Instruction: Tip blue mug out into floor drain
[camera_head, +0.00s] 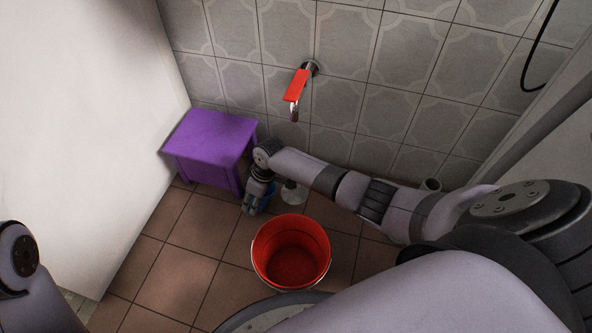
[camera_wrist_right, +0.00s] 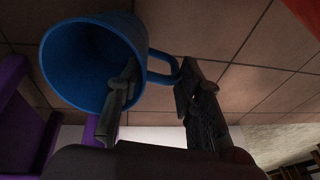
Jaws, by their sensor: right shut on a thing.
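The blue mug (camera_head: 266,204) is held low over the tiled floor, mostly hidden behind my right gripper (camera_head: 254,206) in the head view. In the right wrist view the mug (camera_wrist_right: 82,62) is large, its open mouth turned toward the camera, and its inside looks empty. My right gripper (camera_wrist_right: 158,90) is shut on it at the handle side, one finger across the rim and the other at the handle's outer side. A pale round piece (camera_head: 293,193) on the floor just right of the mug may be the floor drain; my arm partly covers it. My left gripper is out of view.
A red bucket (camera_head: 269,262) stands on the floor in front of the mug. A purple stool (camera_head: 211,135) is to the left against the white wall. A red-handled tap (camera_head: 296,88) sticks out above.

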